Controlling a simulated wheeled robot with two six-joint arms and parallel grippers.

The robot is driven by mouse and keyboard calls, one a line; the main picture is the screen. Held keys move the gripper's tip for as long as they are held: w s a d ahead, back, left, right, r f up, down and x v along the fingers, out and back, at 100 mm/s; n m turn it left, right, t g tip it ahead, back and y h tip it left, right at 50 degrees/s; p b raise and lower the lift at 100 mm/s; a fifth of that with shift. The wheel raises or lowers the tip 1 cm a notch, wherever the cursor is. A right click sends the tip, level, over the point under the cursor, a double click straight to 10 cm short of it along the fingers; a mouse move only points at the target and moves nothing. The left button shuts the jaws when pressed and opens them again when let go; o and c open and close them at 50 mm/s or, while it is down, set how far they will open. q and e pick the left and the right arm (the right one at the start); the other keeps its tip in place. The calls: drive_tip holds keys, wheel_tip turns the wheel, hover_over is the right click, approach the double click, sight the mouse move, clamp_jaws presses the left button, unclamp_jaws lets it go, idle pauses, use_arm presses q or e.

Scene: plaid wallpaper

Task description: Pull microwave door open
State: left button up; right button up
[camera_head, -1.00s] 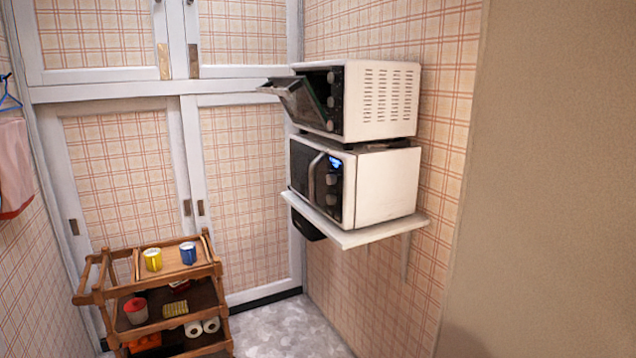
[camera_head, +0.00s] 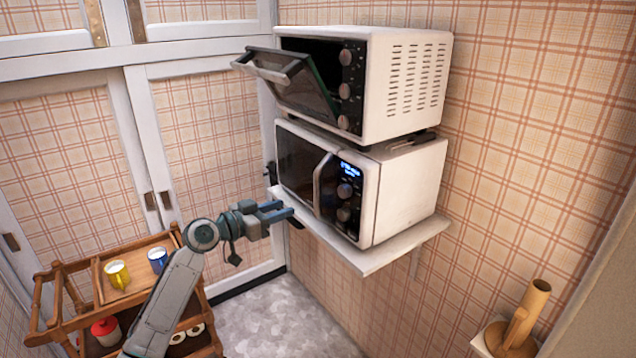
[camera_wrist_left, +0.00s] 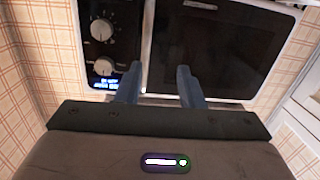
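The microwave (camera_head: 403,192) is the white lower appliance on the wall shelf, with a dark door (camera_head: 297,163) that looks shut. Its curved upright handle (camera_head: 320,185) is beside the lit control panel (camera_head: 347,190). In the left wrist view, the dark door (camera_wrist_left: 220,45), the knobs (camera_wrist_left: 103,48) and a pale upright strip, apparently the handle (camera_wrist_left: 147,45), show beyond my fingers. My left gripper (camera_head: 284,208) is in front of the microwave's lower front, a little left of the handle. Its two fingers (camera_wrist_left: 158,82) are apart with nothing between them. My right gripper is out of view.
A white oven (camera_head: 405,80) stands above the microwave, its door (camera_head: 300,85) tilted open and jutting out. The shelf edge (camera_head: 365,262) lies close to my left gripper. A wooden cart (camera_head: 130,290) with mugs stands at lower left. A wooden holder (camera_head: 520,325) is at lower right.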

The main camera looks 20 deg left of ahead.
use_arm(q)
drive_tip(key=m+h, duration=0.1)
approach(314, 184)
drive_tip(key=p+x, duration=0.1)
drive_tip(key=x, duration=0.2)
drive_tip(key=p+x, duration=0.2)
drive_tip(key=x, duration=0.1)
drive_tip(key=p+x, duration=0.1)
drive_tip(key=x, duration=0.2)
drive_tip(key=shift+w+d+r+p, duration=0.1)
drive_tip(key=shift+d+r+p, duration=0.2)
drive_tip(key=shift+p, duration=0.1)
drive_tip(key=shift+w+d+f, duration=0.25)
drive_tip(key=shift+w+d, duration=0.1)
drive_tip(key=shift+w, duration=0.3)
drive_tip(key=shift+c, duration=0.2)
clamp_jaws()
